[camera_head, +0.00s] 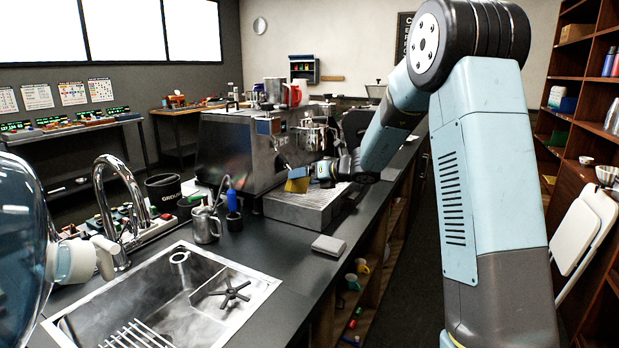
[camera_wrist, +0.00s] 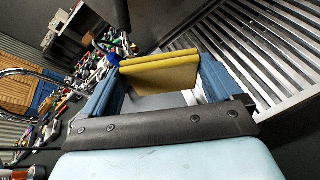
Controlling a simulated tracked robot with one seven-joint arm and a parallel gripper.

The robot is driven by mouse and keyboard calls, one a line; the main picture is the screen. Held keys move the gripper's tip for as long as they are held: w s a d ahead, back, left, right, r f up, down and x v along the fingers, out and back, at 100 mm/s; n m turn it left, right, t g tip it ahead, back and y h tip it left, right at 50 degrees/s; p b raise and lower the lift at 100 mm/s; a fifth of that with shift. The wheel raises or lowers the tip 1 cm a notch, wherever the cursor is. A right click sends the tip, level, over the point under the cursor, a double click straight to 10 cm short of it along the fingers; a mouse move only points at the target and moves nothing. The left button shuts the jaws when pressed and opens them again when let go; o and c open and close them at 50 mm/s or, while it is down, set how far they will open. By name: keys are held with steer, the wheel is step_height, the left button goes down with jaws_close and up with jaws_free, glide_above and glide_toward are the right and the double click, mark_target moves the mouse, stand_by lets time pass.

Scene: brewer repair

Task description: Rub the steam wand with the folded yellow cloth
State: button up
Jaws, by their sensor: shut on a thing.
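The folded yellow cloth (camera_head: 296,185) is at the front of the espresso machine (camera_head: 240,140), above its drip tray. My gripper (camera_head: 311,174) is shut on the cloth. In the wrist view the cloth (camera_wrist: 160,72) spans between the two blue fingers of my gripper (camera_wrist: 158,82), its folded edge facing up. The steam wand cannot be picked out for certain in either view. A thin dark rod (camera_wrist: 122,14) stands just beyond the cloth in the wrist view; I cannot tell whether it is the wand or whether the cloth touches it.
The slatted metal drip tray (camera_head: 300,208) lies below my gripper and fills the right of the wrist view (camera_wrist: 262,45). A steel pitcher (camera_head: 206,226) and a blue-handled tool (camera_head: 232,203) stand left of it. A grey block (camera_head: 328,245) lies on the counter by the sink (camera_head: 260,280).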

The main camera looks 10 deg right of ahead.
steer(key=shift+s+a, duration=0.55)
steer(key=shift+a, duration=0.15)
steer(key=s+d, duration=0.4)
steer(key=shift+s, duration=0.25)
steer(key=shift+s+d, duration=0.1)
stand_by(0.4)
steer(key=shift+s+d, duration=0.9)
steer(key=shift+s, duration=0.15)
